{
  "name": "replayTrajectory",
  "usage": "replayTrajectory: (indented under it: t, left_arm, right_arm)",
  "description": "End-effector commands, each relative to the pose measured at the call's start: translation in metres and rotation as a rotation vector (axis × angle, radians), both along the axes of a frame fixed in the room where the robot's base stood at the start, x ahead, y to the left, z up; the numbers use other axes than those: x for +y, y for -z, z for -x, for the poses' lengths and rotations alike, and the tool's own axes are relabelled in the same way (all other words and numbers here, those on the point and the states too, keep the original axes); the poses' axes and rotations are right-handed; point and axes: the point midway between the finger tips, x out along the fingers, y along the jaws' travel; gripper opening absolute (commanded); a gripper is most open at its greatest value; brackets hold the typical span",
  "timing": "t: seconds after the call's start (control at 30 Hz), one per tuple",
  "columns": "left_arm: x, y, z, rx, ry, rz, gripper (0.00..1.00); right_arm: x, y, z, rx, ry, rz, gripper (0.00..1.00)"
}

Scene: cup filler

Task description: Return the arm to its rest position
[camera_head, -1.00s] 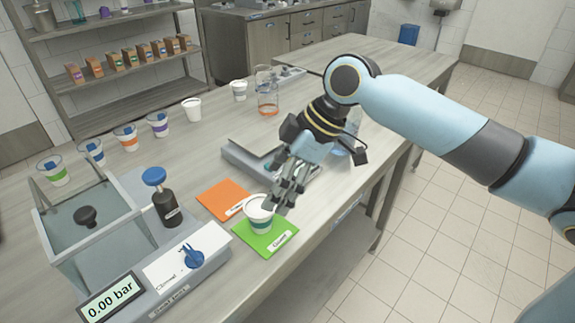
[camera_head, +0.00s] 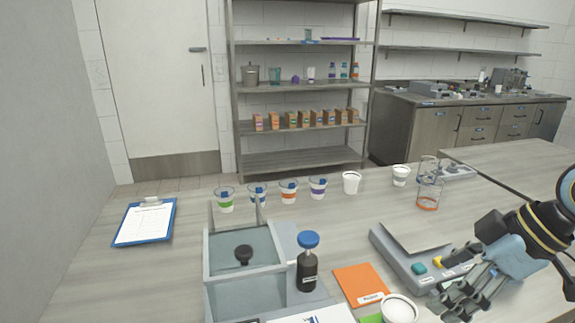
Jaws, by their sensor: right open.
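My right gripper (camera_head: 462,300) is at the lower right, its fingers spread and empty. It is just right of a white cup (camera_head: 399,308) on the green mat (camera_head: 371,319), and a gap shows between them. The mat is mostly cut off by the bottom edge. The right arm comes in from the right edge, and most of it is out of the picture. My left gripper is not in view.
A grey device (camera_head: 392,256) with coloured buttons lies behind the gripper. An orange mat (camera_head: 360,284), a black bottle with a blue cap (camera_head: 307,270) and a glass tank (camera_head: 225,290) stand left. Cups line the back; a clipboard (camera_head: 146,222) lies far left.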

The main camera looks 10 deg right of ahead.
Motion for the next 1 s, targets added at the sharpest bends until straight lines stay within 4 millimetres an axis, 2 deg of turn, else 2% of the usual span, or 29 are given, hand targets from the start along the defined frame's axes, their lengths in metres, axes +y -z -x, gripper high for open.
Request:
replayTrajectory:
  t: [0.2,0.3,0.5,0.73,0.8,1.0]
  left_arm:
    - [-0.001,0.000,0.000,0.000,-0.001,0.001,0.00]
    - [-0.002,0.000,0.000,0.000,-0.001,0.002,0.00]
    - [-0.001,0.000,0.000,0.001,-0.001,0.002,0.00]
    - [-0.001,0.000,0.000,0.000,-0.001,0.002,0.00]
    - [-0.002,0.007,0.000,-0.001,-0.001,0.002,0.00]
    - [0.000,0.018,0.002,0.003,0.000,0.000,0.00]
  right_arm:
    - [0.032,0.030,0.048,0.063,0.166,0.045,0.85]
    - [0.041,0.036,0.072,0.088,0.289,0.075,0.85]
    - [0.044,0.036,0.111,0.123,0.527,0.125,0.85]
    - [0.035,0.024,0.154,0.155,0.810,0.178,0.85]
    - [0.031,0.051,0.147,0.161,0.802,0.187,0.85]
    - [0.026,0.116,0.138,0.183,0.803,0.195,0.85]
